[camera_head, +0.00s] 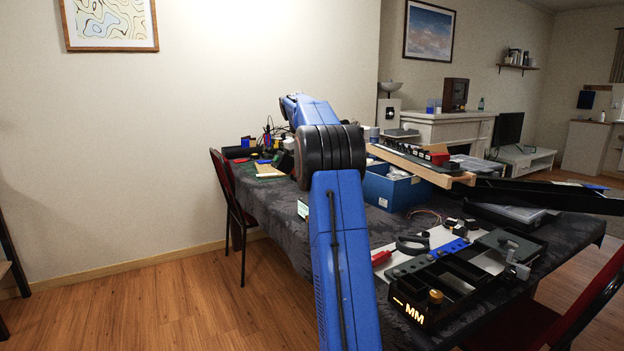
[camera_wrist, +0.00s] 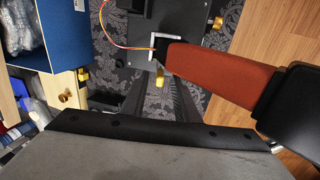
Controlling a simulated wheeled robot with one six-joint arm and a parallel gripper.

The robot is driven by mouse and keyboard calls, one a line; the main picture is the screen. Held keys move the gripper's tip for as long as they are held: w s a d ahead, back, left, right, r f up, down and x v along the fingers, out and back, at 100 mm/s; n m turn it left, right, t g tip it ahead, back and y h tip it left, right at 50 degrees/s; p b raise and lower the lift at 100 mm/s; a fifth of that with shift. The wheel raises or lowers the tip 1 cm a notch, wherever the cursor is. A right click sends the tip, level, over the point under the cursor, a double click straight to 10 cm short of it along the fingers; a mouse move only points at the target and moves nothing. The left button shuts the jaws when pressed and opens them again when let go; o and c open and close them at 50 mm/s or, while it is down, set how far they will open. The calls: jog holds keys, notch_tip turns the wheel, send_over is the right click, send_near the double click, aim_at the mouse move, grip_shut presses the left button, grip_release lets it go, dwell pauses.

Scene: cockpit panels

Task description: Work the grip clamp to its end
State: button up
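A pale metal bracket (camera_wrist: 165,36) on a black panel (camera_wrist: 133,45) looks like the grip clamp, though I cannot be sure. The dark tip of my gripper (camera_wrist: 162,52), with its orange-brown finger, reaches in from the right and overlaps the bracket. I cannot tell whether they touch. Only one finger shows, so the opening is hidden. In the camera_head view my blue arm reaches away over the table, and its gripper is hidden. A black tray panel (camera_head: 455,285) there has a silver fitting (camera_head: 517,263) at its right side; I cannot tell if it is the same clamp.
Brass knobs (camera_wrist: 215,23) and thin wires (camera_wrist: 118,38) lie near the bracket. A blue bin (camera_wrist: 62,35) stands left in the wrist view. The table (camera_head: 260,205) is crowded, with a wooden bar (camera_head: 415,168) across the bin. Red chairs stand beside it.

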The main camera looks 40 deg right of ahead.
jog(key=shift+x, duration=1.15)
jog(key=shift+c, duration=0.7)
grip_shut()
jog(key=shift+d, duration=0.1)
jog(key=shift+s+d+y, duration=0.15)
jog(key=shift+d+y, duration=0.25)
jog(key=shift+y, duration=0.6)
jog(key=y, duration=0.1)
jog(key=d+t+y, duration=0.1)
jog(key=y, duration=0.1)
jog(key=shift+s, duration=0.1)
jog(key=shift+s+d+f+t+y, duration=0.1)
jog(key=shift+d+t+y, duration=0.15)
jog(key=shift+y, duration=0.6)
jog(key=shift+s+d+f+t+y, duration=0.1)
jog(key=shift+d+f+t+y, duration=0.1)
jog(key=shift+y, duration=0.7)
jog(key=shift+d+f+t+y, duration=0.15)
jog(key=shift+d+y, duration=0.1)
jog(key=shift+y, duration=0.6)
jog(key=shift+r, duration=0.1)
